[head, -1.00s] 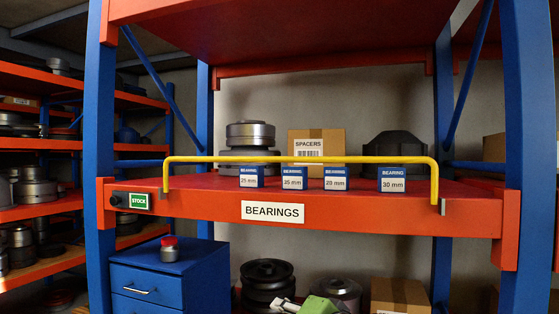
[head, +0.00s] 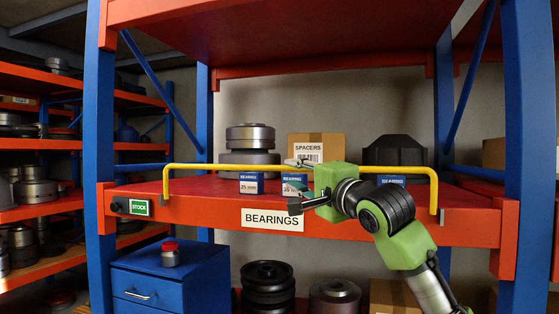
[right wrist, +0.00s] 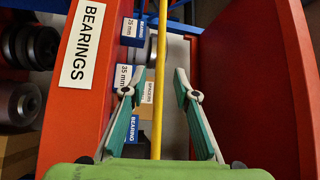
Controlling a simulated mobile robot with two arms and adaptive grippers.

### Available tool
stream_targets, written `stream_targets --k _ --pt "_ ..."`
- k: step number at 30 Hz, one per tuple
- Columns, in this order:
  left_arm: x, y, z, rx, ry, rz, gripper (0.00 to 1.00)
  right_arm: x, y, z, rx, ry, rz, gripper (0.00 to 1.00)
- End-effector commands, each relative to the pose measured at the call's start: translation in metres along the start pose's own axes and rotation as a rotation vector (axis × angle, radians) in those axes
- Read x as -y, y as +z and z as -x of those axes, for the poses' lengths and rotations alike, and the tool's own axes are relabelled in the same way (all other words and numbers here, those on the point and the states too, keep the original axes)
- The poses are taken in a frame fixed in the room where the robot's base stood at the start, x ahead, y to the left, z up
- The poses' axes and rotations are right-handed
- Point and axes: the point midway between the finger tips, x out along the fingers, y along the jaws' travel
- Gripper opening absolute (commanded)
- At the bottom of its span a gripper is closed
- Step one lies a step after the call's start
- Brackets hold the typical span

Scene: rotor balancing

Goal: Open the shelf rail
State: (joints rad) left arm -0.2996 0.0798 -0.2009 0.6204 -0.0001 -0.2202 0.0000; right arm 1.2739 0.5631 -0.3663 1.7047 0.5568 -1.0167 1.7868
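The yellow shelf rail (head: 230,167) runs across the front of the red shelf (head: 200,205), bent down at both ends to the shelf front. My right gripper (head: 295,184) is in front of the rail's middle, its arm coming from the lower right. In the right wrist view the right gripper (right wrist: 158,85) is open, with the rail (right wrist: 157,60) between its spread fingers; I see no finger closed on it. Blue bearing boxes stand behind the rail: one marked 25 mm (head: 251,184) and one marked 35 mm (right wrist: 124,77). Others are partly hidden by my gripper. My left gripper is not in view.
A spacers carton (head: 317,145) and metal rotor parts (head: 250,140) stand deeper on the shelf. Blue uprights (head: 97,130) flank it. A blue drawer cabinet (head: 190,262) with a red-topped item (head: 170,253) stands below left. The space before the rail's left half is clear.

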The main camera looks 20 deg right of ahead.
Motion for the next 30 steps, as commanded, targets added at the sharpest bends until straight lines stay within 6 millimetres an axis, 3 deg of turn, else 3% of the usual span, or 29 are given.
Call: stream_targets --k 1,6,12,25,28,30 --pt "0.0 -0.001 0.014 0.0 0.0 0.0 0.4 0.006 -0.001 -0.013 0.001 0.004 -0.002 0.28" --pt "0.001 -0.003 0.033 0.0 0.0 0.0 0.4 0.005 -0.001 -0.047 0.0 0.004 -0.001 0.28" --pt "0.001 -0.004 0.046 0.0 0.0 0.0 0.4 0.003 0.0 -0.071 0.001 0.001 -0.001 0.28" --pt "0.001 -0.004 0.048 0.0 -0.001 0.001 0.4 0.0 0.0 -0.079 0.0 0.0 0.001 0.28" --pt "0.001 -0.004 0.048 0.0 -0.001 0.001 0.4 0.0 0.0 -0.079 0.0 0.0 0.001 0.02" --pt "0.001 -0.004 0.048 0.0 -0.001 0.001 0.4 0.0 0.0 -0.079 0.0 0.0 0.001 0.0"
